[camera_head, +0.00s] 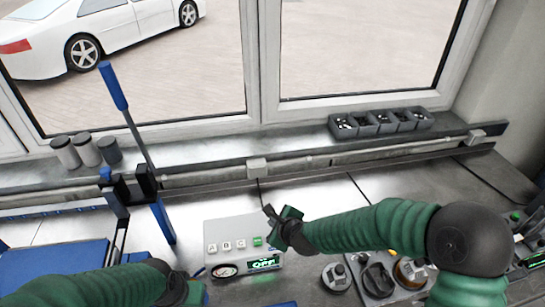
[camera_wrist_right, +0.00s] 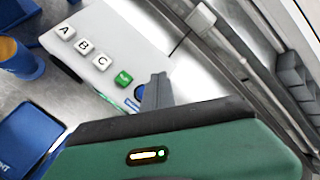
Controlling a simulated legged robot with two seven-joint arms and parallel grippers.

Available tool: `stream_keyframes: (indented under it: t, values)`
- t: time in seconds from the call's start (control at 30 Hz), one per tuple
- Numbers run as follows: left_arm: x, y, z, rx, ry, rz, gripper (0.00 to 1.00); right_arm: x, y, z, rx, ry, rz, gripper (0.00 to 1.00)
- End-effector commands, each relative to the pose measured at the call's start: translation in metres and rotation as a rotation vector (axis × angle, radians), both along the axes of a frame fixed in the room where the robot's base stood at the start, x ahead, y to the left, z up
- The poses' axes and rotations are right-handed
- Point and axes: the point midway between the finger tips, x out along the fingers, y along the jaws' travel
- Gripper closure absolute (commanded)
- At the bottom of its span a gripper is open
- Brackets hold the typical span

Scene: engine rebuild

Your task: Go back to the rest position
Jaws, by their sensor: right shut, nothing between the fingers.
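My right gripper (camera_head: 271,212) reaches in from the right over the back right corner of a grey control box (camera_head: 232,228). Its fingers are shut with nothing between them. In the right wrist view the closed fingertips (camera_wrist_right: 157,88) show beside the box's green button (camera_wrist_right: 123,78). I cannot tell whether they touch the box. The box has white A, B and C buttons, a round gauge (camera_head: 224,270) and a lit green display (camera_head: 264,263). My left gripper (camera_head: 196,291) is low at the bottom edge, partly cut off; its fingers cannot be made out.
A blue-handled lever press (camera_head: 113,86) stands left of the box. Blue trays (camera_head: 60,262) lie at the left. Several round metal parts (camera_head: 378,280) sit below my right forearm. Small dark bins (camera_head: 380,123) and grey cylinders (camera_head: 87,150) stand on the window sill.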

Motion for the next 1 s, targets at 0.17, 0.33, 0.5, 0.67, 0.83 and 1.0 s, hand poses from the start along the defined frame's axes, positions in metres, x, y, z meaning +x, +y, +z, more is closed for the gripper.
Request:
stream_keyframes:
  t: [0.17,0.33,0.5,0.67,0.83,1.0]
  values:
    - [0.0,0.0,-0.028,0.0,0.0,0.0,1.0,-0.038,-0.029,-0.031,-0.334,-0.051,0.37,1.0]
    - [0.0,0.0,-0.065,0.0,0.001,0.0,1.0,-0.134,-0.118,-0.07,-0.888,-0.032,1.105,1.0]
    - [0.0,0.0,-0.082,0.0,0.0,0.0,1.0,-0.21,-0.179,-0.083,-1.091,0.025,1.589,1.0]
    - [0.0,0.0,-0.082,0.0,0.0,0.0,1.0,-0.215,-0.183,-0.083,-1.098,0.029,1.62,1.0]
    - [0.0,0.0,-0.082,0.0,0.0,0.0,1.0,-0.215,-0.183,-0.083,-1.098,0.029,1.62,1.0]
    - [0.0,0.0,-0.082,0.0,0.0,0.0,1.0,-0.215,-0.183,-0.083,-1.098,0.029,1.62,1.0]
